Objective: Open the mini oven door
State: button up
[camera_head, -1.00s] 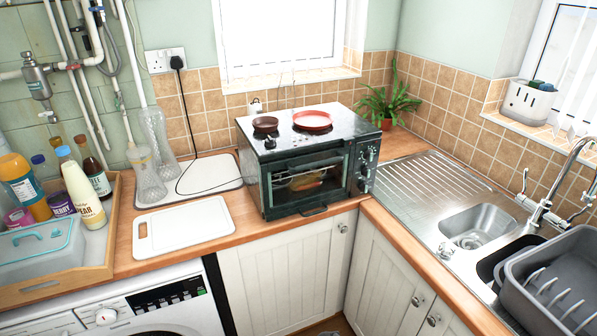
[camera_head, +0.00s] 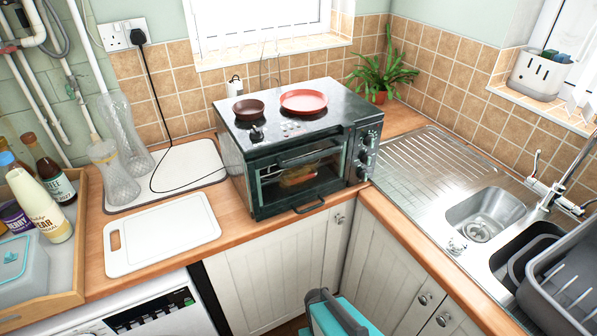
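The mini oven (camera_head: 300,150) is a dark green-black box with a glass front, on the wooden worktop in the corner. Its door (camera_head: 300,182) appears shut, and food shows dimly behind the glass. A bar (camera_head: 313,158) runs across the top of the door. A dark loop-shaped handle (camera_head: 308,206) juts out at the bottom front. Control knobs (camera_head: 367,150) line the right side of the front. I cannot identify my gripper in this view.
A teal box-like thing with a grey handle (camera_head: 335,314) shows at the bottom centre, cut off by the frame. A white chopping board (camera_head: 165,235) lies left of the oven. The sink (camera_head: 490,213) and a grey rack (camera_head: 565,290) are right.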

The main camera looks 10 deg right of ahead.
aim_at(345, 144)
jog(key=u, duration=0.1)
jog(key=k, duration=0.55)
jog(key=u, duration=0.5)
jog(key=k, duration=0.8)
jog(key=u, duration=0.25)
jog(key=i, duration=0.95)
jog(key=u, duration=0.35)
